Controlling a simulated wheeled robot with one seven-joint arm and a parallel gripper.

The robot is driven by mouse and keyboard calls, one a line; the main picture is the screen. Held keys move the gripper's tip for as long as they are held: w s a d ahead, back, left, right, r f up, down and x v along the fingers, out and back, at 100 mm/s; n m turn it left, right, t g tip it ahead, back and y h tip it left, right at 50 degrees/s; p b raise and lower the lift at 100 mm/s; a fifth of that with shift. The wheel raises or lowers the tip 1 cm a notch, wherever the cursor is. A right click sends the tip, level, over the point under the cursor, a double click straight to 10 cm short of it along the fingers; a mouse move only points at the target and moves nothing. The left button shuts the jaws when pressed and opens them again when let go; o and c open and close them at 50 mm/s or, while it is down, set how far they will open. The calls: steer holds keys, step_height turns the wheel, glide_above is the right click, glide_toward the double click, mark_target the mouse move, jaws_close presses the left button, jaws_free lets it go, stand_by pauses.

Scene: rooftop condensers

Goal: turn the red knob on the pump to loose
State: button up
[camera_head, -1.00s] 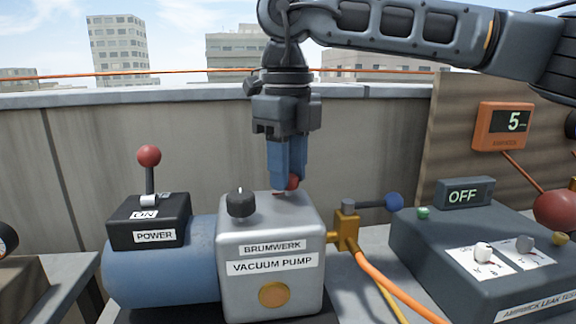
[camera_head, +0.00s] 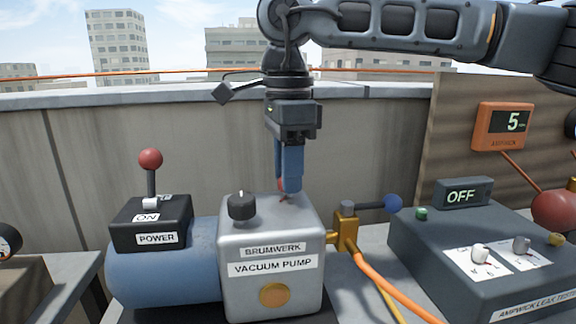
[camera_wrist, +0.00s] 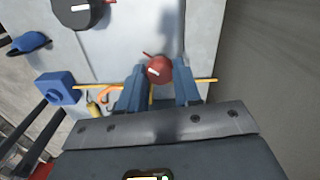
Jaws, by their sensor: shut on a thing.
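The silver vacuum pump (camera_head: 235,270) stands in the middle of the head view. Its red knob (camera_head: 281,184) is on the top, mostly hidden behind my fingers there. In the wrist view the red knob (camera_wrist: 158,69) shows clearly, with a white line on its top and a small red mark at its upper left. My gripper (camera_head: 289,186) points down over the pump top, with its blue fingers shut on the red knob, one on each side. A black knob (camera_head: 242,206) stands left of it and is also partly in the wrist view (camera_wrist: 84,12).
Left of the pump is a POWER box (camera_head: 150,222) with a red-balled lever (camera_head: 151,160) standing up. A brass valve with a blue-balled handle (camera_head: 392,203) and orange hose is on the right. A tester (camera_head: 470,240) reading OFF stands further right.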

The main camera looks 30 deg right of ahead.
steer(key=n, duration=0.3)
steer(key=shift+n, duration=0.3)
steer(key=shift+n+p, duration=0.5)
steer(key=shift+n, duration=1.4)
steer(key=o, duration=1.1)
steer(key=shift+c, duration=0.2)
steer(key=shift+r+p, duration=0.4)
steer(key=shift+r, duration=3.5)
